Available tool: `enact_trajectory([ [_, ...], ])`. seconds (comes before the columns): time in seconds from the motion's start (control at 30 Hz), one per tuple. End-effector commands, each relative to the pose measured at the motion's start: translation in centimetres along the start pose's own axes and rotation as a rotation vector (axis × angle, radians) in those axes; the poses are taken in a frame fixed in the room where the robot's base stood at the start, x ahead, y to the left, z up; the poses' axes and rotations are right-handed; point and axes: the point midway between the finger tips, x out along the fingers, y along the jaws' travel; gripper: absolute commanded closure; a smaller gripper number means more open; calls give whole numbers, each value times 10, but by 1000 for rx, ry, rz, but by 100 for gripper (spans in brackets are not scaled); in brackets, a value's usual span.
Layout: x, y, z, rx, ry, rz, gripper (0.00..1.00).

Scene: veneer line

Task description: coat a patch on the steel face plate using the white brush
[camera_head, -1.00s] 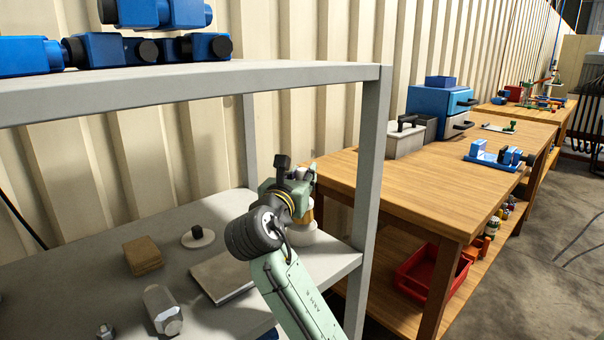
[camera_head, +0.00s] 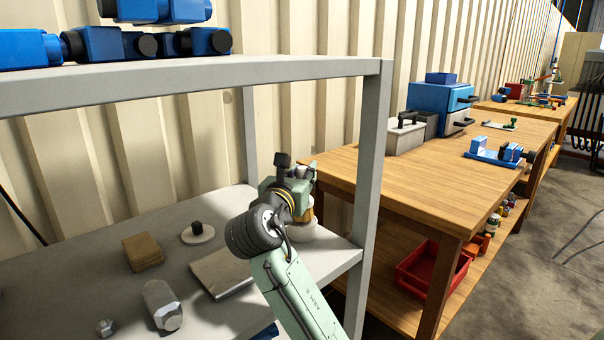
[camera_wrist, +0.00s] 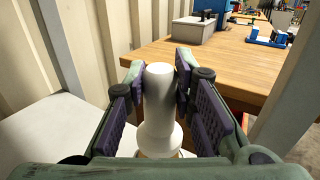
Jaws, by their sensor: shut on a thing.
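My gripper (camera_wrist: 160,72) is shut on the white brush (camera_wrist: 158,100), with a finger on each side of its smooth white handle. The brush looks upright, and a wider white collar shows lower down. In the head view my gripper (camera_head: 300,182) is at the right end of the grey shelf, close to the post. A brass-coloured part shows under it, above a round white piece (camera_head: 302,233) at shelf level. Whether that piece touches the brush I cannot tell. The steel face plate (camera_head: 222,272) lies flat on the shelf, left of my gripper.
The shelf (camera_head: 75,275) also holds a brown block stack (camera_head: 143,252), a white disc with a dark knob (camera_head: 198,234) and a hexagonal metal piece (camera_head: 161,304). The shelf post (camera_head: 370,170) stands just right. A wooden bench (camera_head: 420,185) lies beyond.

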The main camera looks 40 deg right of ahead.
Motion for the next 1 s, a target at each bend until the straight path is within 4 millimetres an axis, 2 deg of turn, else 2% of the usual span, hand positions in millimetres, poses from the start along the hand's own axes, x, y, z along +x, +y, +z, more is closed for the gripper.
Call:
enact_trajectory([
  [1.0, 0, 0, -9, 0, 1, 0, 100],
])
